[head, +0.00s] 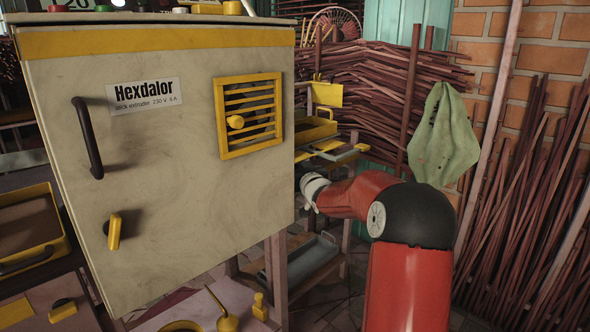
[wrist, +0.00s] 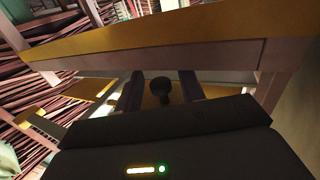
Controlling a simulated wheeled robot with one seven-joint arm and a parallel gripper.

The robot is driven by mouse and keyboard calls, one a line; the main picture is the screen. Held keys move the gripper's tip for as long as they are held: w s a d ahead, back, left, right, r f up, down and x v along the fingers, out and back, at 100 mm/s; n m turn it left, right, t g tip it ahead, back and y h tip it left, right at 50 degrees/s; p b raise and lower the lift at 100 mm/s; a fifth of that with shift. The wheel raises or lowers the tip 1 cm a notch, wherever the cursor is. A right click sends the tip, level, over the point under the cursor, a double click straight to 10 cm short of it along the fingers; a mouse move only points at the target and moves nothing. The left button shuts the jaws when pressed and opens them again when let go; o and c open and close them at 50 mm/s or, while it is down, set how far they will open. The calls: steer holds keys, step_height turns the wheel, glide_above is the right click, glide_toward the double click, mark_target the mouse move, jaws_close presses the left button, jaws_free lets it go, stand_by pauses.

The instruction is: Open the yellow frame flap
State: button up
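My gripper is hidden behind the cabinet's right edge in the head view; only my wrist shows there, right of and below the flap. In the wrist view my gripper (wrist: 160,82) has its two dark fingers apart. A dark round knob (wrist: 161,87) shows between them, before an ochre panel. I cannot tell whether the fingers touch it. The slatted flap is not recognizable in the wrist view.
The cream cabinet (head: 170,210) has a dark handle (head: 88,138) and a yellow latch (head: 114,232). A yellow tray (head: 314,130) stands behind its right edge. A green cloth (head: 444,138) and many sticks line the brick wall. A wide yellow-edged beam (wrist: 165,38) crosses the wrist view.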

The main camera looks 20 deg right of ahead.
jaws_close()
steer(key=r+g+p, duration=0.1)
steer(key=p, duration=0.2)
steer(key=shift+s+r+p, duration=0.1)
steer(key=shift+r+p, duration=0.1)
steer(key=shift+p, duration=0.2)
steer(key=p, duration=0.2)
steer(key=n+g+p, duration=0.1)
steer(key=p, duration=0.1)
steer(key=shift+s+r, duration=0.15)
steer(key=shift+r, duration=0.1)
steer(key=shift+d+g+p, duration=0.1)
steer(key=shift+g+p, duration=0.4)
steer(key=shift+p, duration=0.55)
steer(key=shift+f, duration=0.2)
